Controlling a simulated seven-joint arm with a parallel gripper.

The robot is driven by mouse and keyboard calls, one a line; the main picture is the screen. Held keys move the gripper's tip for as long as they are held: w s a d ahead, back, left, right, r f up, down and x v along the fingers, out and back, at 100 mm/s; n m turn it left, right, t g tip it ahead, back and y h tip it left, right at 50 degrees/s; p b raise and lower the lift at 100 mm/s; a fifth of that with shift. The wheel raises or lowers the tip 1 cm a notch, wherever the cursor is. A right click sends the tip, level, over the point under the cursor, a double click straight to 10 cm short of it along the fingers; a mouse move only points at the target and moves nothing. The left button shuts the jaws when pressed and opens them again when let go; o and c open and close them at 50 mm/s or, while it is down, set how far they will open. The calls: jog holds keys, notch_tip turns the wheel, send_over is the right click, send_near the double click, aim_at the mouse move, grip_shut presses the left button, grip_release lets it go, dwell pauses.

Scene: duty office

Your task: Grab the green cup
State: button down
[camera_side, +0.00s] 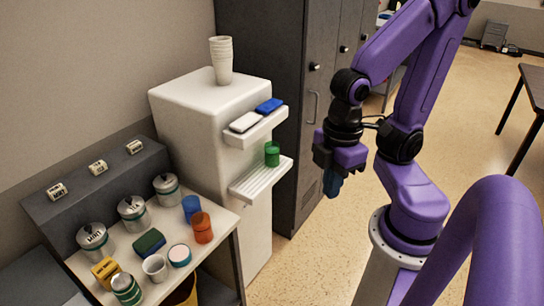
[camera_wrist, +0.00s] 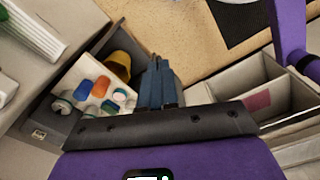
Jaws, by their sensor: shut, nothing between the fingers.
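The green cup (camera_side: 272,153) stands upright on the ribbed white drip tray (camera_side: 262,178) of the white dispenser in the side view. My gripper (camera_side: 332,186) hangs in the air to the right of the cup, clearly apart from it, with its blue fingers pointing down. In the wrist view the fingers (camera_wrist: 158,82) are together with nothing between them. A bit of green shows at the upper left edge of the wrist view; I cannot tell whether it is the cup.
A low table at left holds an orange cup (camera_side: 202,227), a blue cup (camera_side: 191,208), a white cup (camera_side: 155,267), a sponge (camera_side: 149,242) and several canisters. Stacked cups (camera_side: 222,60) stand on the dispenser. A grey locker (camera_side: 280,50) stands behind. Floor below my gripper is clear.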

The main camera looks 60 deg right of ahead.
dwell(0.4)
jog(key=c, duration=0.5)
grip_release()
jog(key=n+t+h, duration=0.5)
jog(key=n+h, duration=0.5)
jog(key=h, duration=0.4)
send_near(273, 144)
jog(key=shift+t, duration=0.3)
jog(key=x, duration=0.7)
jog(key=shift+s+d+f, duration=0.1)
jog(key=shift+s+d, duration=0.05)
jog(key=shift+d, duration=0.1)
